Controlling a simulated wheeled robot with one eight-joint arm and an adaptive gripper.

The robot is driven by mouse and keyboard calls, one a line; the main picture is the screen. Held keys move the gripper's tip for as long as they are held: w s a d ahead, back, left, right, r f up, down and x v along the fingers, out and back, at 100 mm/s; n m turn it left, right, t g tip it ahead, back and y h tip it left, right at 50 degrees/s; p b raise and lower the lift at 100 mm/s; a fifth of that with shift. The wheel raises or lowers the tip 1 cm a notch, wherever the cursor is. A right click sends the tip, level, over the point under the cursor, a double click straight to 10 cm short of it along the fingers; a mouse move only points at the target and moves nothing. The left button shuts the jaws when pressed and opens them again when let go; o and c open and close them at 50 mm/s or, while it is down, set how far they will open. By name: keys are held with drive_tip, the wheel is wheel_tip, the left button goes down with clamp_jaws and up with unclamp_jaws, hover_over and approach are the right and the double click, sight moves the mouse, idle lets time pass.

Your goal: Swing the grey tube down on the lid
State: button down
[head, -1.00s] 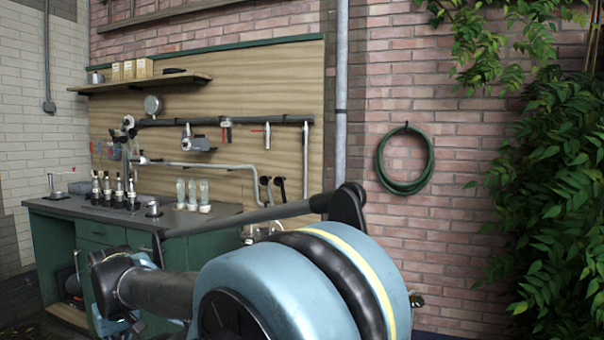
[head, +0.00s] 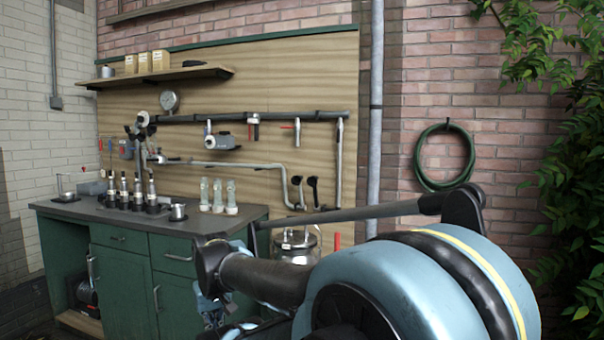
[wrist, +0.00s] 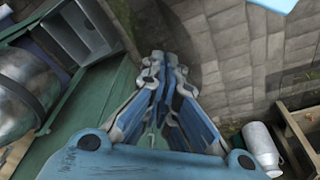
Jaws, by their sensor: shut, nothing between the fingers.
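A metal churn (head: 296,250) with a lid and clamp stands right of the green cabinet in the head view, partly hidden behind my arm. A grey tube (head: 339,165) hangs straight down from the dark pipe, above and right of the churn. Another grey pipe (head: 240,168) crosses the board and bends down towards the churn; I cannot tell which is the task's tube. My gripper (wrist: 166,72) is shut and empty in the wrist view, pointing at the paving beside green furniture. It is low and mostly hidden in the head view, apart from both tubes.
The bench (head: 120,214) holds several dark-based fittings and clear bottles. A green hose (head: 419,166) hangs on the brick wall. In the wrist view, a rounded metal vessel (wrist: 25,95) is at left and a milk can (wrist: 260,145) lies at right. Paving between is clear.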

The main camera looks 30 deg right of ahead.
drive_tip(key=w+d+r+m+t+h, duration=0.1)
drive_tip(key=w+d+r+m, duration=0.1)
drive_tip(key=w+d+r, duration=0.6)
drive_tip(key=w+d+r+m+h, duration=0.1)
drive_tip(key=w+d+r, duration=0.4)
drive_tip(key=w+r, duration=0.75)
drive_tip(key=w+d+r+m+t, duration=0.1)
drive_tip(key=w+d+r+m, duration=0.1)
drive_tip(key=w+d+r, duration=0.6)
drive_tip(key=w+d+r+m+h, duration=0.1)
drive_tip(key=w+d+r, duration=0.3)
drive_tip(key=w+d, duration=0.3)
drive_tip(key=w+d+r+m+h, duration=0.1)
drive_tip(key=w+d+r, duration=0.3)
drive_tip(key=d, duration=1.2)
drive_tip(key=w+d+r+m+h, duration=0.1)
drive_tip(key=w+d+r, duration=0.3)
drive_tip(key=w+d, duration=0.6)
drive_tip(key=shift+w+d+m+t+h, duration=0.25)
drive_tip(key=shift+d+m+t+h, duration=0.05)
drive_tip(key=shift+d+m, duration=0.6)
drive_tip(key=x, duration=1)
